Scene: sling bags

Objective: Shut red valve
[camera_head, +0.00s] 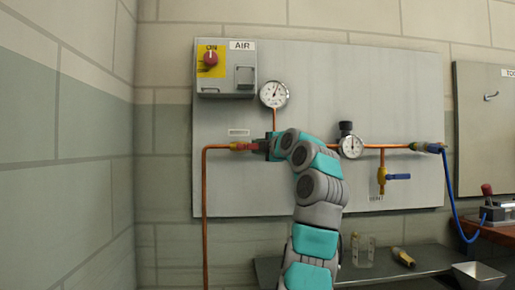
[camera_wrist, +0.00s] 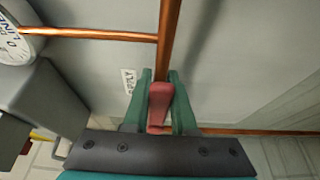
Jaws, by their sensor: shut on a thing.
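The red valve (camera_head: 240,146) sits on the copper pipe at the left of the grey wall panel. Its red handle (camera_wrist: 159,98) shows in the wrist view, lying roughly in line with the pipe (camera_wrist: 169,40). My gripper (camera_wrist: 160,78) has its two green fingers on either side of the handle and is shut on it. In the head view my gripper (camera_head: 265,147) reaches the valve from the right, and my wrist hides part of the pipe there. The valve body is mostly hidden behind the handle and fingers.
A round gauge (camera_head: 274,94) is above the valve, and a second gauge (camera_head: 351,146) with a black knob is to the right. A blue-handled valve (camera_head: 397,177) hangs below the pipe. A switch box (camera_head: 226,68) is at upper left. A shelf (camera_head: 425,260) runs below.

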